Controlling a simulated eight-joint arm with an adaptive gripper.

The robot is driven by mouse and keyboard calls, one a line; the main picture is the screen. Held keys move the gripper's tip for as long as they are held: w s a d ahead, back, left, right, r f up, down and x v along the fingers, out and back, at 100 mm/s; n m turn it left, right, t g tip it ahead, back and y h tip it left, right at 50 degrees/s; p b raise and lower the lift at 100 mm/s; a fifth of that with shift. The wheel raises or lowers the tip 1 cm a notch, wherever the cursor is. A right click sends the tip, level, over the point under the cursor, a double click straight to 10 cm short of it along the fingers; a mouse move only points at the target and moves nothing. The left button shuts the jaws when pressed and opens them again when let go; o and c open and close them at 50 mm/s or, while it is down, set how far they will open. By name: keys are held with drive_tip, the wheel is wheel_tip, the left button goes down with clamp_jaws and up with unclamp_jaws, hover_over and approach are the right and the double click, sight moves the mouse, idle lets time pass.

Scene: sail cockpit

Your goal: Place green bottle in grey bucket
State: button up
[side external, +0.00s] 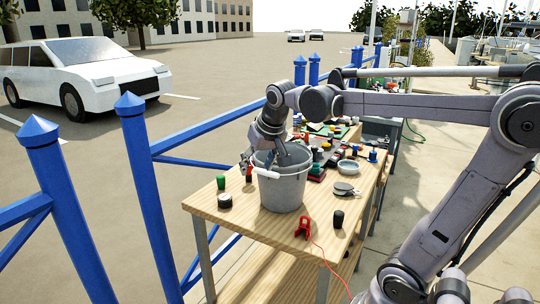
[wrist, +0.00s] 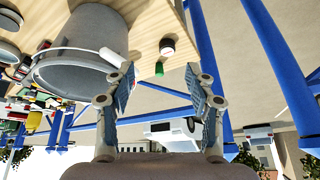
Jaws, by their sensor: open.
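The grey bucket (side external: 284,192) stands upright on the wooden table, with its white handle grip hanging at the front. It fills the upper left of the wrist view (wrist: 80,62). A small green bottle (side external: 221,182) stands near the table's left edge, left of the bucket. In the wrist view it shows as a small green shape (wrist: 159,69) at the table edge, beyond the fingertips. My gripper (side external: 262,157) is at the bucket's far left rim in the side view; whether it touches the rim is unclear. Its fingers are apart and empty in the wrist view (wrist: 159,82).
A dark round tin (side external: 225,201) sits in front of the green bottle. A black cylinder (side external: 338,219) and red clamp (side external: 303,228) are at the table's front right. Several small items crowd behind the bucket. A blue railing (side external: 150,195) runs along the table's left.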

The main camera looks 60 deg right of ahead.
drive_tip(key=s+a+f+n+t+y, duration=0.1)
drive_tip(key=s+a+f+n, duration=0.2)
drive_tip(key=a, duration=0.3)
drive_tip(key=s+a+f+n+t+y, duration=0.1)
drive_tip(key=s+a+f+n, duration=0.2)
drive_tip(key=s+a+f, duration=0.2)
drive_tip(key=shift+s+a+f+n+y, duration=0.25)
drive_tip(key=shift+a+f+n+y, duration=0.15)
drive_tip(key=shift+a, duration=0.85)
